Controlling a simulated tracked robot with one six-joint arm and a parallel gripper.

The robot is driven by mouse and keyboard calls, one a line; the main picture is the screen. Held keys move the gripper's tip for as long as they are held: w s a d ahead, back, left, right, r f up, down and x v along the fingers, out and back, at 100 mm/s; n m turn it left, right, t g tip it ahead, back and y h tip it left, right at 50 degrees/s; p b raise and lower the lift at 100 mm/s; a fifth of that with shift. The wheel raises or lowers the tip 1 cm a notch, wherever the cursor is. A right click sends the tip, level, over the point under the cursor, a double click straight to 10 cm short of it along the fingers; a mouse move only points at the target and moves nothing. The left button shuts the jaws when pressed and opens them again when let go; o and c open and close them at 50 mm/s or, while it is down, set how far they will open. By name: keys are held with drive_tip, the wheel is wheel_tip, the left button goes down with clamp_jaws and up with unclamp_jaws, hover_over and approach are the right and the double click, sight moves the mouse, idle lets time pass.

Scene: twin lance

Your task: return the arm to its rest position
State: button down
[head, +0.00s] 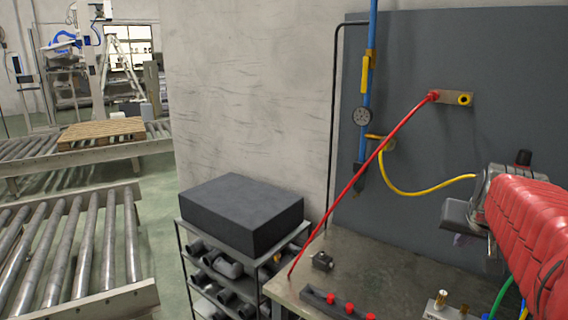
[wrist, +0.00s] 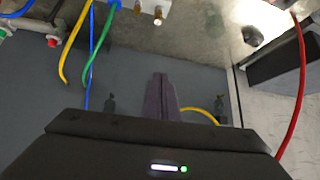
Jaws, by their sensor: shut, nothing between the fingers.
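My arm (head: 535,235) in its red sleeve reaches in from the right side of the head view, raised above the bench. My gripper (wrist: 159,78) shows in the wrist view as two grey-purple fingers lying together, shut with nothing between them. In the head view the wrist end is seen from the side in front of the grey panel, and the fingertips are hard to make out. No contact between my gripper and any object is visible.
A red hose (head: 366,170) runs from a panel fitting to the bench (head: 375,262). A yellow hose (head: 425,191) passes behind my wrist. Red-capped parts and loose hoses lie below. A dark block (head: 240,213) tops a rack.

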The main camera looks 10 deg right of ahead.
drive_tip(key=s+a+f+n+y, duration=0.1)
drive_tip(key=s+a+f+n, duration=0.1)
drive_tip(key=a, duration=0.8)
drive_tip(key=s+a+f+n+y, duration=0.2)
drive_tip(key=s+a+f, duration=0.3)
drive_tip(key=a, duration=0.6)
drive_tip(key=s+a+f+n+g+y, duration=0.1)
drive_tip(key=s+a+f+n, duration=0.3)
drive_tip(key=a, duration=0.7)
drive_tip(key=shift+s+a+f+y, duration=0.15)
drive_tip(key=shift+s+f+y, duration=0.05)
drive_tip(key=shift+s+y, duration=0.3)
